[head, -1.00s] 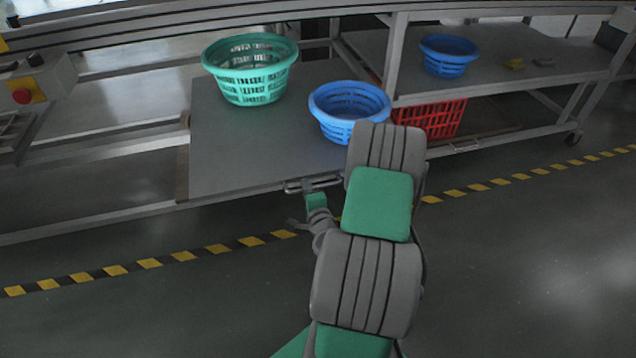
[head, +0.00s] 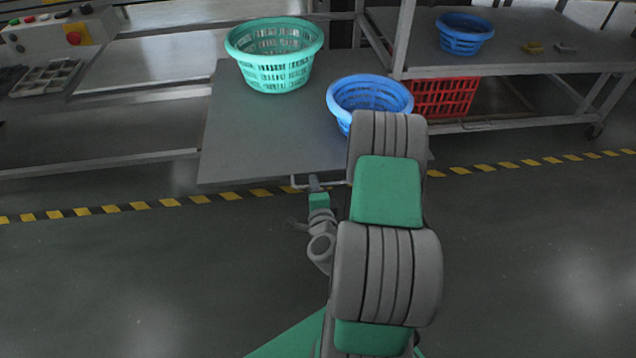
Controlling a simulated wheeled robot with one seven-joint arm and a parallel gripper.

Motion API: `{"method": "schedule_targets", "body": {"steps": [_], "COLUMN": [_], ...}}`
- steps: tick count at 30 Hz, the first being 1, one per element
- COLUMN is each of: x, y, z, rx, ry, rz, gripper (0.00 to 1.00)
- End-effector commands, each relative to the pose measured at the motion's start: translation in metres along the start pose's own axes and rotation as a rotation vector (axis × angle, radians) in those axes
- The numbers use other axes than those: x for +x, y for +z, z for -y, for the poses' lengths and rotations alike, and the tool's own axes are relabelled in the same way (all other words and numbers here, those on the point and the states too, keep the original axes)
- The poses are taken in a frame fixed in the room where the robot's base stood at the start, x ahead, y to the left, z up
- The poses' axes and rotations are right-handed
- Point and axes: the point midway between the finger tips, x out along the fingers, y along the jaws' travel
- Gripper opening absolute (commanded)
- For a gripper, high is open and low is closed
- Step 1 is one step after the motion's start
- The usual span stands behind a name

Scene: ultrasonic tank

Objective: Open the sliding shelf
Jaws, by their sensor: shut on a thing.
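The sliding shelf (head: 245,145) is a flat grey board that juts out from the left part of the metal workbench, past the bench's front rail. A thin metal handle (head: 334,183) runs along its front edge. My gripper (head: 314,184) is at the left part of this handle and is shut on it. The fingertips are small in the picture and partly hidden by the gripper's own body. My arm covers the right front part of the shelf and the right end of the handle.
A green basket (head: 275,70) and a blue basket (head: 368,95) stand on the shelf. A red crate (head: 445,98) sits on the lower right level, and another blue basket (head: 464,36) on the upper table. Clear floor (head: 180,270) with a yellow-black stripe lies in front.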

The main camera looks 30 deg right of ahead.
Motion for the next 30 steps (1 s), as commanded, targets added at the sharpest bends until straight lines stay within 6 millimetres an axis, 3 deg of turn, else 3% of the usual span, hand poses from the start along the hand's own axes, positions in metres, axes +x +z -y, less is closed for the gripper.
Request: {"method": "schedule_targets", "body": {"steps": [12,13,20,30], "x": [-0.0007,-0.0006,-0.0004,-0.0035], "y": [0.0012,0.0011,0.0001,0.0001], "z": [-0.0011,-0.0011,-0.0005,-0.0003], "rx": [0.002,0.002,0.002,0.001], "ry": [0.003,0.003,0.002,0.000], "rz": [0.003,0.003,0.000,0.000], "gripper": [0.00,0.15,0.34,0.34]}}
